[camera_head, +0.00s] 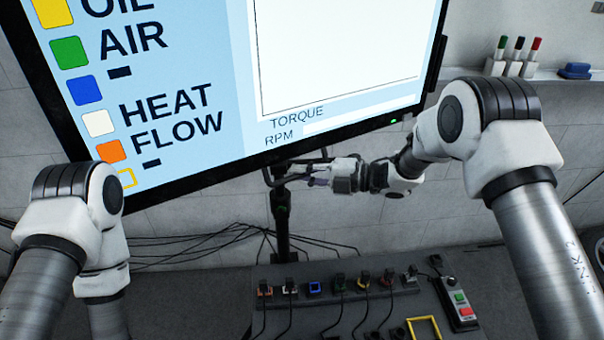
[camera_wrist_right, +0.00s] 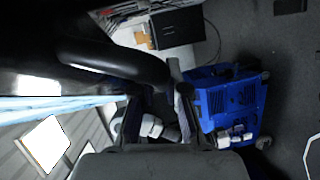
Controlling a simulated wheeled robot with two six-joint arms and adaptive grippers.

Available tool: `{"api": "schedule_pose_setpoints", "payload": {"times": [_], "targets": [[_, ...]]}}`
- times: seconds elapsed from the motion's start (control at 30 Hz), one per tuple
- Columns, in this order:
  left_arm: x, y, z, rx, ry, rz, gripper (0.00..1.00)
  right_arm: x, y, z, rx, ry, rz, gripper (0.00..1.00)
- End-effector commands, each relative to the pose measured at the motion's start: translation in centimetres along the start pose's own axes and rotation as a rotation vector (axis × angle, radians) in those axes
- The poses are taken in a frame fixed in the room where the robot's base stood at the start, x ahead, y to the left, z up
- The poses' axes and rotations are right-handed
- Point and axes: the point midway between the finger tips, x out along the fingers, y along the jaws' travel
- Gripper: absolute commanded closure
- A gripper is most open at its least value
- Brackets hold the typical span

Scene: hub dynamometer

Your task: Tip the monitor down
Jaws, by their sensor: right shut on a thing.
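The monitor (camera_head: 250,165) is a large, black-framed screen in the upper left of the head view, showing coloured squares, words and a white panel. A dark handle bar (camera_head: 283,163) hangs under its lower edge, near a black upright post (camera_head: 281,215). My right gripper (camera_head: 318,178) is at this handle, below the monitor, and is shut on it. In the right wrist view the handle (camera_wrist_right: 120,62) is a thick black curved bar close to the camera, and the lit screen edge shows at left. My left arm is at the left; its gripper is not visible.
A dark bench panel (camera_head: 350,295) with several coloured sockets and cables stands below. A control box (camera_head: 460,300) with green and red buttons sits at its right. Markers (camera_head: 518,60) stand on a wall shelf at upper right. A blue machine (camera_wrist_right: 225,100) shows in the wrist view.

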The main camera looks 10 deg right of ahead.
Motion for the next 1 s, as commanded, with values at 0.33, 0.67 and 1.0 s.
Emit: {"api": "schedule_pose_setpoints", "payload": {"times": [0.33, 0.67, 1.0], "targets": [[4.7, 0.0, 0.0, 0.0, -0.001, 0.0, 0.51, 2.6, 0.1, 2.5, -0.085, 0.001, 0.083, 1.0], [4.3, 0.0, 0.0, 0.0, 0.0, 0.0, 0.51, 2.6, 0.4, 2.5, -0.086, 0.002, 0.085, 0.76], [4.3, 0.0, 0.0, 0.0, 0.0, 0.0, 0.51, 2.5, 0.5, 2.6, -0.086, 0.001, 0.086, 0.61]]}}
